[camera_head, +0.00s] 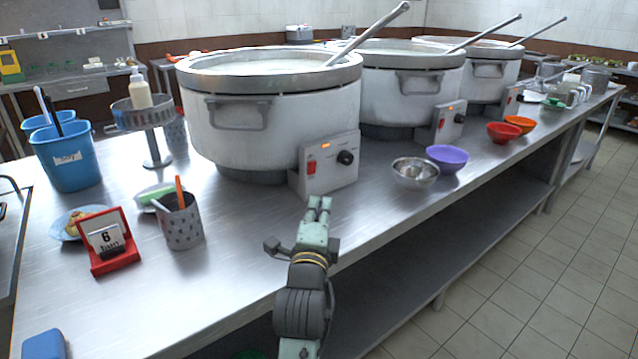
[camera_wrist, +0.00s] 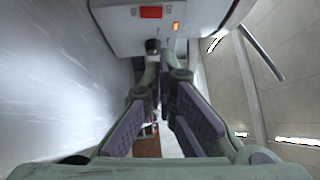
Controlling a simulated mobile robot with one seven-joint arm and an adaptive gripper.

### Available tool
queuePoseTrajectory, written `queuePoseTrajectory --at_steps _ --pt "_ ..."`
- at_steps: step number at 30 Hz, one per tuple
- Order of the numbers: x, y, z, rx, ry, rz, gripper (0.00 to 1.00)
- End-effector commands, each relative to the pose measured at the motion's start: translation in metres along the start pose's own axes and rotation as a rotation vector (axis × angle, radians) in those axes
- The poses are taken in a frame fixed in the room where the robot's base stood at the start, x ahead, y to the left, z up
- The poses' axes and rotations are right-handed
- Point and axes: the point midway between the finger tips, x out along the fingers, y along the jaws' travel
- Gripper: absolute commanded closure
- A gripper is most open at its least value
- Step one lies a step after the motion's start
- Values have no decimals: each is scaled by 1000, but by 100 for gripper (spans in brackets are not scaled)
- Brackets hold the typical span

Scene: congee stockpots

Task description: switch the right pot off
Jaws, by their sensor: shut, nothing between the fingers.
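Three big white stockpots stand in a row on the steel counter. The right pot (camera_head: 488,78) is the farthest; its control box (camera_head: 511,101) is small and partly hidden, with a small orange light. The middle pot (camera_head: 411,85) has a box (camera_head: 448,124) with a red switch and orange light. The left pot (camera_head: 262,125) is nearest; its box (camera_head: 328,170) has a red switch (camera_head: 311,167), black knob (camera_head: 345,157) and lit orange light. My gripper (camera_head: 319,203) is shut and empty, just in front of this nearest box. The wrist view shows a red switch (camera_wrist: 151,12) beyond the fingertips (camera_wrist: 158,52).
A steel bowl (camera_head: 415,172), purple bowl (camera_head: 447,158), red bowl (camera_head: 504,132) and orange bowl (camera_head: 520,122) line the counter's front edge. A perforated utensil cup (camera_head: 181,226), red card stand (camera_head: 108,244) and blue bucket (camera_head: 69,160) stand at left. The tiled floor is clear.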

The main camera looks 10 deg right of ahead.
Motion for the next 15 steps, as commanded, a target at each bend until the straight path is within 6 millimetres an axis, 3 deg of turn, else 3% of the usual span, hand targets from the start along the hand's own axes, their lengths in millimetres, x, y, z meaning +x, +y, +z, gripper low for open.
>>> queuePoseTrajectory --at_steps 4,15 --pt "1 9 -12 22 25 19 100" --pt "5 7 -11 22 23 18 100"
